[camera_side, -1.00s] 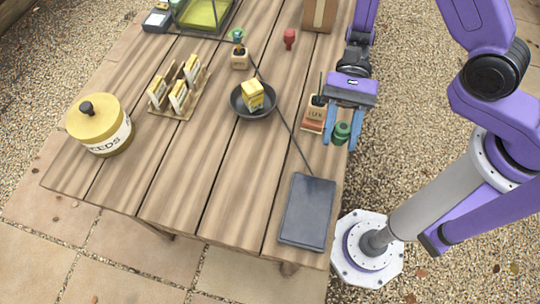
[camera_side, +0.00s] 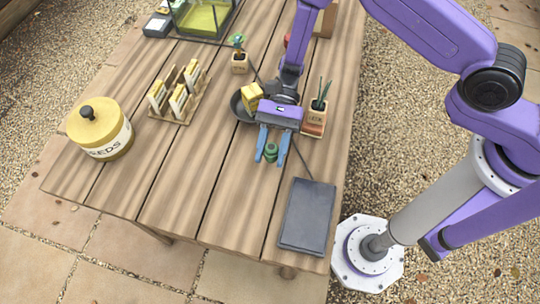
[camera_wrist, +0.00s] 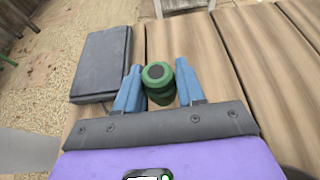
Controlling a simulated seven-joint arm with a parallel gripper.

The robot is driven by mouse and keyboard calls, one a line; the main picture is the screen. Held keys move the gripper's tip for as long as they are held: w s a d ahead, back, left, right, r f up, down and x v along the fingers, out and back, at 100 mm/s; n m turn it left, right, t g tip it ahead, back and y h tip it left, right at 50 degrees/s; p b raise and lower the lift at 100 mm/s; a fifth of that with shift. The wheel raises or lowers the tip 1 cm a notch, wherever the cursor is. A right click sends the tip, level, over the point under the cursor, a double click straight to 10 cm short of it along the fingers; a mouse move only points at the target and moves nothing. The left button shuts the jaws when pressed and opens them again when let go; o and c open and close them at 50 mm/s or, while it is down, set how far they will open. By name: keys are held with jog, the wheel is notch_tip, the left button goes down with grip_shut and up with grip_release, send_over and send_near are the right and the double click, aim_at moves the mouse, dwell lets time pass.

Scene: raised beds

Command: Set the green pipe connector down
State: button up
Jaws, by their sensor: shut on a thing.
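The green pipe connector (camera_side: 271,152) is between the blue fingers of my gripper (camera_side: 272,147), over the table in front of the dark bowl. In the wrist view the connector (camera_wrist: 159,80) stands between the two fingertips (camera_wrist: 158,82), with its dark round opening facing the camera. My gripper is shut on it. I cannot tell whether its underside touches the table boards.
A dark flat slab (camera_side: 307,215) lies at the table's front right, close to the gripper. A yellow seeds jar (camera_side: 98,128) stands left; the front-middle boards are clear.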

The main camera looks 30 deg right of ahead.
aim_at(271, 155)
jog(key=shift+w+a+f, duration=0.1)
jog(key=shift+f, duration=1.6)
jog(key=shift+f, duration=0.1)
jog(key=o, duration=1)
jog(key=shift+o, duration=0.2)
jog(key=shift+w+d+r, duration=0.25)
jog(key=v, duration=1.1)
jog(key=shift+d+r, duration=0.1)
